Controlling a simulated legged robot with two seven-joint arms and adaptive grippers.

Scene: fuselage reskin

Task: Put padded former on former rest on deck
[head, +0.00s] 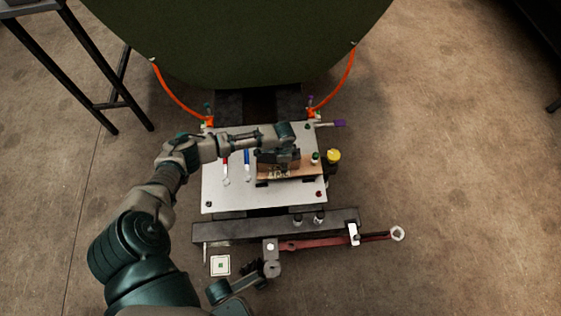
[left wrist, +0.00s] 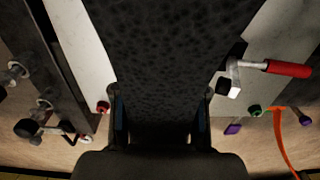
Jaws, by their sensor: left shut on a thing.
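My left gripper (head: 284,150) reaches over the light deck plate (head: 222,192) from the left. In the left wrist view its fingers (left wrist: 158,118) are shut on the padded former (left wrist: 165,60), a broad, dark, speckled piece that fills the middle of that view. In the head view a tan board (head: 308,170) with a dark block shows beneath the gripper, partly hidden by it. Small black supports show at the board's lower edge; I cannot tell for sure which part is the former rest, or whether the former touches it.
Red-handled (head: 225,170) and blue-handled (head: 247,160) tools lie left of the board. A yellow-topped item (head: 333,156) stands at right. A dark bar (head: 220,232) and a red wrench (head: 330,243) lie in front. A green fuselage panel (head: 240,40) overhangs behind.

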